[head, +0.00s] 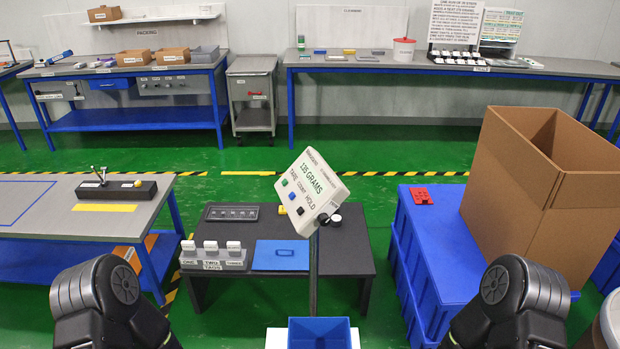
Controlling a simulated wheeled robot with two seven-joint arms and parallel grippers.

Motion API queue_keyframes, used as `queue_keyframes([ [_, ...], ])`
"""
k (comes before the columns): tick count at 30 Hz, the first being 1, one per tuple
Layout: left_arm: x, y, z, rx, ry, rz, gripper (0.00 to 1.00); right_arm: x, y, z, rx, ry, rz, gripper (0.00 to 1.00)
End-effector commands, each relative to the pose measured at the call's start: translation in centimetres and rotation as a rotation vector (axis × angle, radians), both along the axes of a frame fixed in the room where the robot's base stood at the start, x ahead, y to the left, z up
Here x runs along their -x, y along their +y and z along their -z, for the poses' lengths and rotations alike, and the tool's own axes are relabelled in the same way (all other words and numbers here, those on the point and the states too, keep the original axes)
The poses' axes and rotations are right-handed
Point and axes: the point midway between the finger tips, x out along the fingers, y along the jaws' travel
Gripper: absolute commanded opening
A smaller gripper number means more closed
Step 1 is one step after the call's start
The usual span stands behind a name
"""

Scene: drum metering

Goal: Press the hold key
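A pale indicator panel (312,190) stands tilted on a thin post (314,270) in front of me. Its face shows a grams reading in green and the words TARE, COUNT and HOLD. Three small keys run down its face: green (284,182), blue (292,196) and black (300,211). The black key lies lowest, at the HOLD end of the lettering. Black parts of my two arms show at the bottom left and bottom right. Neither gripper is in view, and nothing of mine touches the panel.
A low black table (345,265) behind the post bears a blue plate (281,255) and a labelled rack (213,258). A blue bin (319,334) sits below the panel. A cardboard box (510,200) stands right on a blue base (440,250).

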Motion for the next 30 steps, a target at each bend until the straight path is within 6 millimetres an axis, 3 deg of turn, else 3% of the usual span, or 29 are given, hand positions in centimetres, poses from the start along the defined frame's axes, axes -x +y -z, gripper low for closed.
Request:
queue_keyframes([
  [27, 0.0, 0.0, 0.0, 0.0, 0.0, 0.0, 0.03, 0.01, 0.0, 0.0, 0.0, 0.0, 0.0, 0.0],
  [30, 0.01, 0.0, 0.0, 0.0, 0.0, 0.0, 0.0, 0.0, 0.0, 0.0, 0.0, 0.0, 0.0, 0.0],
])
